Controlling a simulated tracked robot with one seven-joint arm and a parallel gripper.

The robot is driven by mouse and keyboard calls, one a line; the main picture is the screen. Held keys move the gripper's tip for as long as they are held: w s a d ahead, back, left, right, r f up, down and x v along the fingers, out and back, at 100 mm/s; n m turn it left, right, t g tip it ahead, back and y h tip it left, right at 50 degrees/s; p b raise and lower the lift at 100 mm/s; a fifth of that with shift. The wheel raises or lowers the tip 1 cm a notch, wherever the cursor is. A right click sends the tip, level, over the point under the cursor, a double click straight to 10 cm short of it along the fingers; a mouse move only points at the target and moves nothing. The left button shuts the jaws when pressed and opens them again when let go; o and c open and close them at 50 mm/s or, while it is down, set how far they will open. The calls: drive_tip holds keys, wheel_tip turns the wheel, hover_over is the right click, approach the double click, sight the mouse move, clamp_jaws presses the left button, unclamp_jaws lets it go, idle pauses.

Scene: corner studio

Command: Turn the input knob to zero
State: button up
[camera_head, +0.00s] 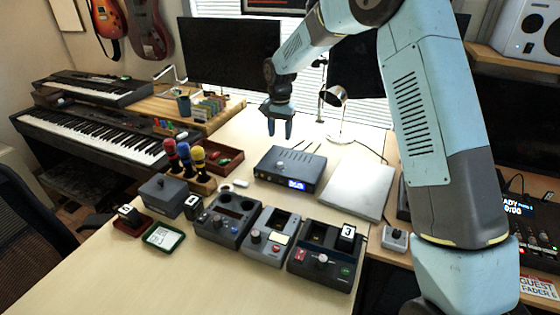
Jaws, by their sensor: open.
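My gripper (279,131) points down with its two fingers apart and empty. In the picture it is above and behind a dark box with a lit blue display (294,168), touching nothing. Several knobbed units stand at the front of the desk: a dark left unit (228,218), a grey middle unit (268,238) with a knob (255,236), and a dark right unit (325,258) with a pale knob (322,258). A small box with a knob (395,238) stands further right. Labels are too small to read, so I cannot tell which knob is the input knob or its setting.
A flat pale panel (358,188) lies right of the display box. A rack of colored-top microphones (190,162) and a lidded grey box (161,194) stand left. A lamp (336,100) and monitors are behind. The front left desk (130,275) is clear.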

sight(280, 163)
wheel_tip(280, 163, down, 12)
drive_tip(key=shift+f, duration=0.2)
idle(0.4)
clamp_jaws()
idle(0.4)
